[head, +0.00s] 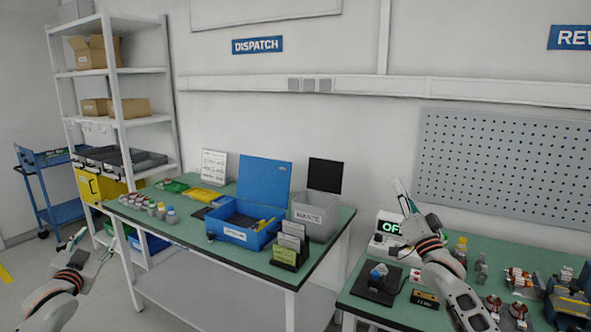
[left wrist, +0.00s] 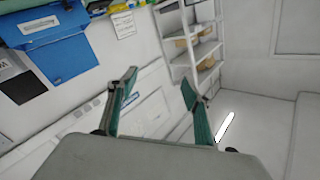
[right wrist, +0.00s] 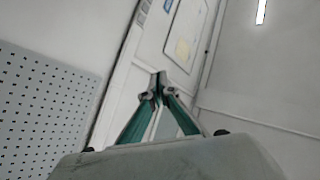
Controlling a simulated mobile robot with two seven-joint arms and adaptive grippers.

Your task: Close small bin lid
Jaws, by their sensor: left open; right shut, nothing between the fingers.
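A small grey bin labelled WASTE (head: 314,217) stands on the left green table. Its black lid (head: 325,175) stands upright, open, behind it; a dark panel that looks like this lid (left wrist: 22,87) also shows in the left wrist view. A blue box (head: 240,229) stands just left of the bin, its blue lid (head: 264,181) raised. The blue lid also shows in the left wrist view (left wrist: 68,58). My left gripper (head: 88,243) is open and empty, left of the table and apart from the bin. My right gripper (head: 401,188) is shut and empty, raised right of the bin.
Several small bottles (head: 152,208) and a yellow tray (head: 206,196) are further left. A gap separates the tables.

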